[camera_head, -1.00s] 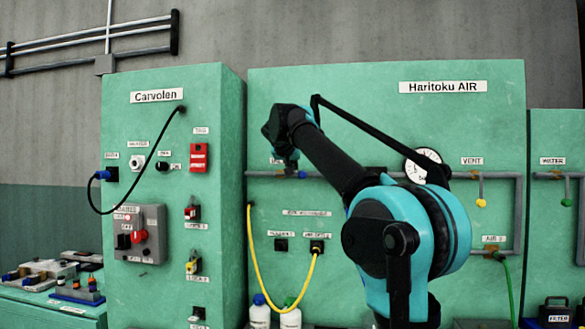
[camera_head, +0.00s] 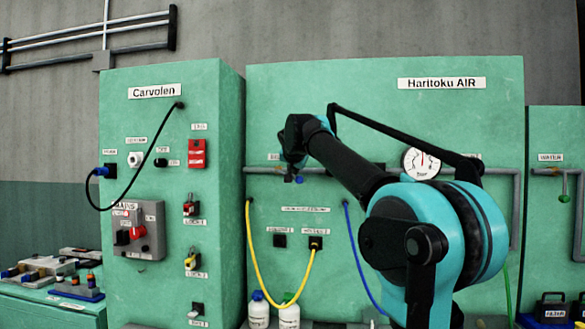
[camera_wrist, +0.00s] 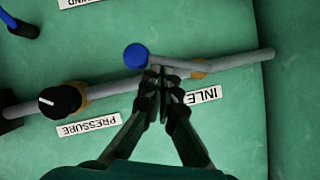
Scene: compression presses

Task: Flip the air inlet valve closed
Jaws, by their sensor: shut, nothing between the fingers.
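The air inlet valve has a short grey lever with a round blue knob (camera_wrist: 137,57) and a brass body (camera_wrist: 200,68) on the grey pipe. The wrist view shows the panel upside down, with the INLET label (camera_wrist: 203,95) beside the valve. The lever lies at a shallow angle to the pipe. My gripper (camera_wrist: 160,73) is shut and empty. Its fingertips are at the lever, near the knob; I cannot tell whether they touch. In the head view the blue knob (camera_head: 299,179) shows just below the pipe, beside my gripper (camera_head: 289,177); the valve body is hidden there.
A black PRESSURE knob (camera_wrist: 60,100) sits on the same pipe. A gauge (camera_head: 422,163) is on the Haritoku AIR panel. Yellow (camera_head: 258,265) and blue (camera_head: 358,257) hoses hang below. My arm hides the panel's lower right part.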

